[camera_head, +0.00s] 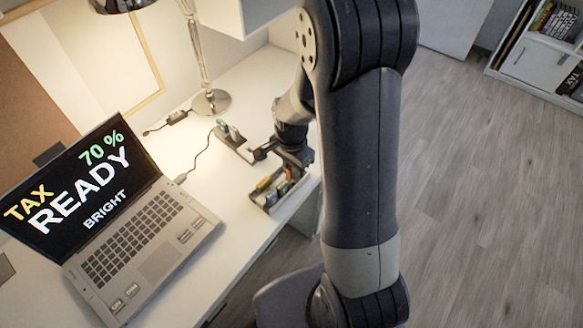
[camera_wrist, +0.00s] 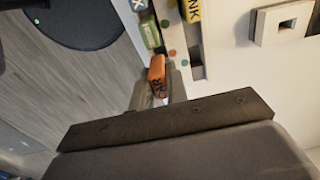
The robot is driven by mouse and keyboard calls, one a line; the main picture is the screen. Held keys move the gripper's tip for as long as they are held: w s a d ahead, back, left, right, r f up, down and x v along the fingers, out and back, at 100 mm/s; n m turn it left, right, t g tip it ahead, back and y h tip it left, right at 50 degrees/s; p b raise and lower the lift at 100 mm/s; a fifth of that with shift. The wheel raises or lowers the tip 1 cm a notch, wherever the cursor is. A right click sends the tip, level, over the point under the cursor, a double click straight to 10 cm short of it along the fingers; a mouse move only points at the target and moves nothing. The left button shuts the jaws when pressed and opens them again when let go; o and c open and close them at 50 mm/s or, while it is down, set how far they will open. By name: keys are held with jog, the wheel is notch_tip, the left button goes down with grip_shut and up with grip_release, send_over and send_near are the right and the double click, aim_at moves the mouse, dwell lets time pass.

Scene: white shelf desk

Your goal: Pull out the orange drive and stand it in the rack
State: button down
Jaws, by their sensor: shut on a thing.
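The orange drive (camera_wrist: 157,72), with dark lettering that seems to read CAR, is between the fingers of my gripper (camera_wrist: 158,88) in the wrist view. My gripper is shut on it. The dark rack (camera_head: 270,207) stands near the desk's front edge in the head view, with several coloured drives in it. My gripper (camera_head: 291,160) is over the rack's far end there. In the wrist view a green drive (camera_wrist: 149,32) and a yellow drive (camera_wrist: 192,10) stand beyond the orange one. I cannot tell whether the orange drive's lower end touches the rack.
An open laptop (camera_head: 135,240) sits at the left, with a cable running to a small hub (camera_head: 235,141) behind the rack. A lamp base (camera_head: 211,101) stands farther back. The desk's front edge is close to the rack, with floor beyond.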

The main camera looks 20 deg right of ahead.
jog(key=shift+f+b, duration=1.7)
jog(key=shift+f, duration=0.3)
jog(key=c, duration=1.3)
grip_release()
jog(key=shift+r, duration=0.1)
notch_tip(320, 180, up, 11)
jog(key=shift+f+p, duration=0.15)
jog(key=shift+p, duration=0.2)
jog(key=shift+f, duration=0.15)
notch_tip(320, 180, down, 10)
jog(key=shift+f+b, duration=0.2)
jog(key=shift+b, duration=0.15)
jog(key=shift+r+p, duration=0.45)
jog(key=shift+p, duration=0.05)
